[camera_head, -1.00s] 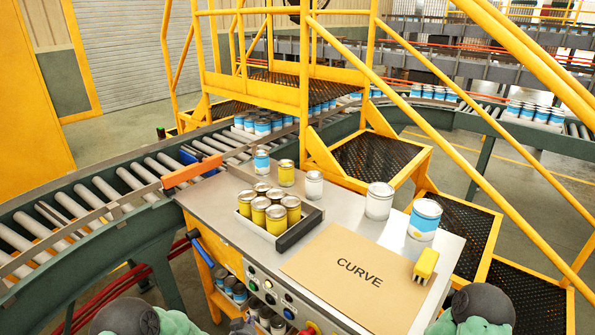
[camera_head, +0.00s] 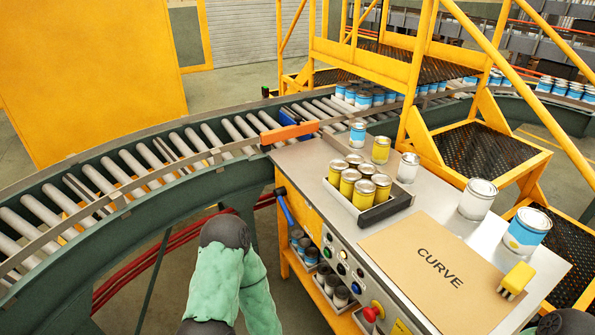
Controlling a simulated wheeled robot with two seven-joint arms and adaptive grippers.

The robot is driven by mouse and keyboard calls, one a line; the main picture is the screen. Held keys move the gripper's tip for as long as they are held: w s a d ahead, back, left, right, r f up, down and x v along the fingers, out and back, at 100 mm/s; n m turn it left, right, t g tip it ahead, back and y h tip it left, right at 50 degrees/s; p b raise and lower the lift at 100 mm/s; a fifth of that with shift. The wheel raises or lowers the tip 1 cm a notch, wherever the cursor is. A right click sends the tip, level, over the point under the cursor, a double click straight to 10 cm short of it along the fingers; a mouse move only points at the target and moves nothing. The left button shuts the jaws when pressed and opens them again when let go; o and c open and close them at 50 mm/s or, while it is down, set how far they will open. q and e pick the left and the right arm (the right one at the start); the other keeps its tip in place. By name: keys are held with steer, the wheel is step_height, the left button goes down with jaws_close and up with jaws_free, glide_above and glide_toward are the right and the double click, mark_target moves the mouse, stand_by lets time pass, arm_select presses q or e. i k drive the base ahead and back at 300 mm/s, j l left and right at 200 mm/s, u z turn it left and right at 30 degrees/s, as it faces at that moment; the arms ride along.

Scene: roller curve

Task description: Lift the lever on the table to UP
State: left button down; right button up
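A lever with a blue handle (camera_head: 285,208) is on the left end of the table's front side, below the tabletop (camera_head: 304,160). Its dark pivot is at the top and the handle slants downward. My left arm, with green and dark grey links, rises from the bottom edge left of the table, with its elbow below and left of the lever. My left gripper is out of view. Only a dark part of my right arm shows at the bottom right corner, and my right gripper is out of view. Nothing touches the lever.
A tray (camera_head: 391,208) of yellow cans, loose cans, a cardboard sheet (camera_head: 430,270) and a yellow block (camera_head: 516,279) are on the table. Buttons and a red knob (camera_head: 373,312) line its front. A roller conveyor (camera_head: 130,180) curves behind at left. Shelves of cans sit below the lever.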

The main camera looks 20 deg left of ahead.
mark_target(278, 192)
steer(key=u, duration=1.15)
steer(key=i+j, duration=0.1)
steer(key=i, duration=0.3)
steer(key=i+j+z, duration=0.1)
steer(key=i, duration=0.3)
steer(key=i+j, duration=0.1)
steer(key=i, duration=0.3)
